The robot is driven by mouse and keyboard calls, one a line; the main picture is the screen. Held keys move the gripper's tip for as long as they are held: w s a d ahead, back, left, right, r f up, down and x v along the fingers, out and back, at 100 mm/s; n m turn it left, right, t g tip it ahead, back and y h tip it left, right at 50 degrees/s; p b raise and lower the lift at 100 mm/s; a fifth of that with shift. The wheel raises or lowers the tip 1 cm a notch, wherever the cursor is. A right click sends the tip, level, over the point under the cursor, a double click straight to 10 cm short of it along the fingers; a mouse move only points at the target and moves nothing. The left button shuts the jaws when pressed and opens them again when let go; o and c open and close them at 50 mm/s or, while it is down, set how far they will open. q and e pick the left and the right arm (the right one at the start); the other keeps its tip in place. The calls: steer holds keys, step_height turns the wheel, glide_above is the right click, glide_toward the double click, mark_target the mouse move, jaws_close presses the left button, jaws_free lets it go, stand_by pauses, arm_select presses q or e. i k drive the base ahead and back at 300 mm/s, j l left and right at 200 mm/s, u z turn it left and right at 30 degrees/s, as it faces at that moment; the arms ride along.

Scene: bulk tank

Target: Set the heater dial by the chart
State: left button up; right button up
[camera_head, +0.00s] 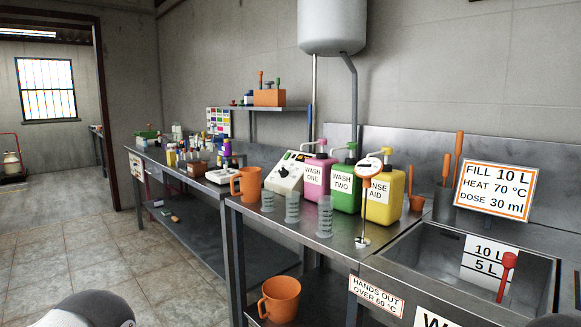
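The chart (497,190) is a white sign with an orange border, standing behind the sink at the right. It reads FILL 10 L, HEAT 70 °C, DOSE 30 ml. A white control box (287,176) with a sloped face and dark and green controls stands on the counter, left of the wash bottles. It may carry the heater dial; its setting is too small to read. Neither gripper shows; only grey parts of mine appear at the bottom edge.
The steel sink (480,262) has 10 L and 5 L marks and a red-handled item (507,272). Pink (318,180), green (345,185) and yellow (384,198) pump bottles line the counter. Clear cylinders (292,207) and an orange jug (247,184) stand nearby.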

mark_target(282, 172)
steer(key=i+j+z, duration=0.15)
steer(key=j, duration=0.3)
steer(key=i+j+z, duration=0.2)
steer(key=j, duration=0.25)
steer(key=i+j+z, duration=0.15)
steer(key=j, duration=0.3)
steer(key=i+j+z, duration=0.15)
steer(key=j, duration=0.35)
steer(key=i+j+z, duration=0.2)
steer(key=j, duration=0.35)
steer(key=j+z, duration=0.15)
steer(key=j, duration=0.35)
